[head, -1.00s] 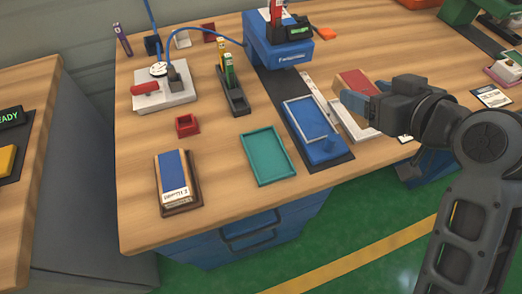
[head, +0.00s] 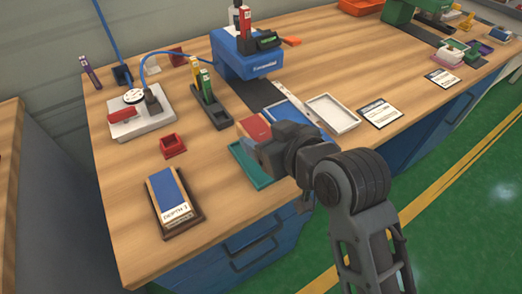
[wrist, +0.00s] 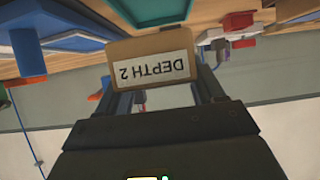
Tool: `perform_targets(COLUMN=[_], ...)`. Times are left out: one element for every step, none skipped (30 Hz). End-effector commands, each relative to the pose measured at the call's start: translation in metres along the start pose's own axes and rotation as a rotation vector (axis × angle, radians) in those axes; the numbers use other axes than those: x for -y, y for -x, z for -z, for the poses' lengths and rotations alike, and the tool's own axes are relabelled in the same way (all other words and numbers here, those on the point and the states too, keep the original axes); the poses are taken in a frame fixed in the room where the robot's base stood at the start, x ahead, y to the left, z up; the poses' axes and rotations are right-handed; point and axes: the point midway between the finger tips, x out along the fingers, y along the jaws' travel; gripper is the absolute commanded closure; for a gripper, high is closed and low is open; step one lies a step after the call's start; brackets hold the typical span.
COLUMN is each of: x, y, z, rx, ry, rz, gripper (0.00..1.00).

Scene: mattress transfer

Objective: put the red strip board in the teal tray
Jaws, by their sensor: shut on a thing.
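The red strip board (head: 255,128) is off the table in my gripper (head: 264,148). In the wrist view the board (wrist: 150,70) shows its brown end with an upside-down "DEPTH 2" label, between the two fingers of my gripper (wrist: 158,88). The teal tray (head: 239,156) lies on the table below and slightly left of the gripper in the head view. My gripper and the board hide part of the tray. The board looks raised above the tray; the exact gap cannot be told.
A blue-striped board (head: 168,186) labelled "DEPTH 1" lies on a brown base at the front left. A small red box (head: 173,146) and a dark holder (head: 211,112) stand behind. An empty white tray (head: 334,113) and a blue fixture (head: 284,112) lie to the right.

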Motion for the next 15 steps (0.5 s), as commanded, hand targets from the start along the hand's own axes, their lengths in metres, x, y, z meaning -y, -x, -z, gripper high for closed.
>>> perform_targets(x=[0.004,0.006,0.007,0.007,0.008,0.008,0.008,0.008,0.008,0.008,0.007,0.007,0.007,0.007,0.007], y=[-0.004,-0.005,-0.007,-0.008,-0.009,-0.012,-0.014,-0.016,-0.018,-0.021,-0.022,-0.024,-0.025,-0.026,-0.027], z=[-0.001,-0.001,-0.001,-0.002,-0.004,-0.009,-0.013,-0.017,-0.022,-0.026,-0.029,-0.032,-0.035,-0.036,-0.037], rx=[-0.001,-0.001,-0.001,-0.001,0.0,0.001,0.002,0.003,0.002,0.003,0.002,0.0,0.001,0.0,0.0], ry=[0.002,0.002,0.002,0.001,0.001,0.0,0.0,-0.001,-0.001,-0.001,-0.001,0.0,0.001,0.001,0.001], rz=[0.001,0.001,0.001,0.001,0.001,0.001,0.001,0.001,0.0,0.0,0.0,0.0,0.0,-0.001,-0.001], gripper=[0.66,0.66,0.66,0.66,0.66,0.66,0.66,0.66,0.66,0.66,0.66,0.66,0.66,0.66,0.66])
